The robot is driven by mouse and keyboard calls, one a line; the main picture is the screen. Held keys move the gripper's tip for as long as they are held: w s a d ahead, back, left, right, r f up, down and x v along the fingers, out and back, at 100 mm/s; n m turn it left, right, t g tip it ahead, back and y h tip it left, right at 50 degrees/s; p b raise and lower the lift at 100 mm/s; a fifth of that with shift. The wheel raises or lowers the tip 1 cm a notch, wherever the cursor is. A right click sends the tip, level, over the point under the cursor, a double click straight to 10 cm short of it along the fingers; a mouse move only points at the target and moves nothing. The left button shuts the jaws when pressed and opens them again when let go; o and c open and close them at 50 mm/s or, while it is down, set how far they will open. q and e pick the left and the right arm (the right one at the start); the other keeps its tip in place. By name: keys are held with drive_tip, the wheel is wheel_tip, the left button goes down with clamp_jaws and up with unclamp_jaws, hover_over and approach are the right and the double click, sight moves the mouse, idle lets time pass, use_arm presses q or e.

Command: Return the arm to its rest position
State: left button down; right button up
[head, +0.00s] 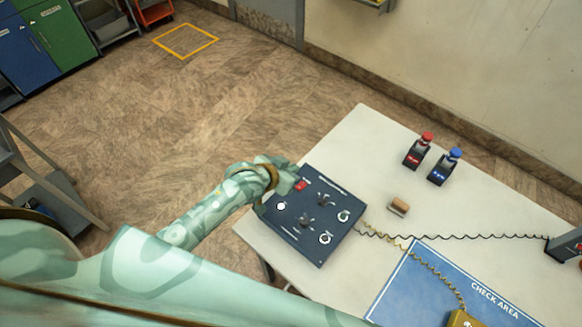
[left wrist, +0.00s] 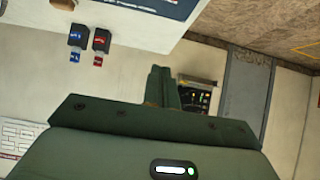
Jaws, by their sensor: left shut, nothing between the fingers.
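My left arm reaches in from the left in the head view. Its left gripper (head: 288,184) is at the upper left edge of the dark blue trainer panel (head: 290,240), close to a red switch (head: 302,185). I cannot tell from this view whether it touches the panel. In the left wrist view the left gripper (left wrist: 163,75) shows its fingers together, with nothing between them. The panel has several white round dials and dark levers. My right gripper is not in view.
The white table (head: 375,145) holds a red-topped device (head: 418,152), a blue-topped device (head: 444,168), a brown block (head: 398,206) and a blue check-area mat (head: 405,290). Coiled cords cross the table. A grey shelf (head: 60,190) stands at left. The floor between is clear.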

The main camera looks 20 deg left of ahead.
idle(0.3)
use_arm(q)
drive_tip(key=s+a+r+m+g+y, duration=0.15)
drive_tip(key=s+a+r+y, duration=0.35)
drive_tip(key=s, duration=0.5)
drive_tip(key=s+a+r+m+g+y, duration=0.1)
drive_tip(key=s+a+r+m+y, duration=0.15)
drive_tip(key=s+a+r, duration=0.45)
drive_tip(key=s+d+f+g+h+b, duration=0.1)
drive_tip(key=s+f+b, duration=0.1)
drive_tip(key=f, duration=0.9)
drive_tip(key=s+d+f+n+g+h+b, duration=0.1)
drive_tip(key=s+d+f+b, duration=0.15)
drive_tip(key=f, duration=0.95)
drive_tip(key=s+d+f+g+b, duration=0.1)
drive_tip(key=s+f+b, duration=0.15)
drive_tip(key=f, duration=0.85)
drive_tip(key=s+f+n+g+h+b, duration=0.2)
drive_tip(key=s+f+b, duration=0.4)
drive_tip(key=s+f, duration=1.4)
wheel_tip(320, 180, down, 3)
drive_tip(key=shift+s+a+r+n+g+b, duration=0.15)
drive_tip(key=shift+a+n+g+b, duration=0.15)
drive_tip(key=shift+n+g, duration=0.4)
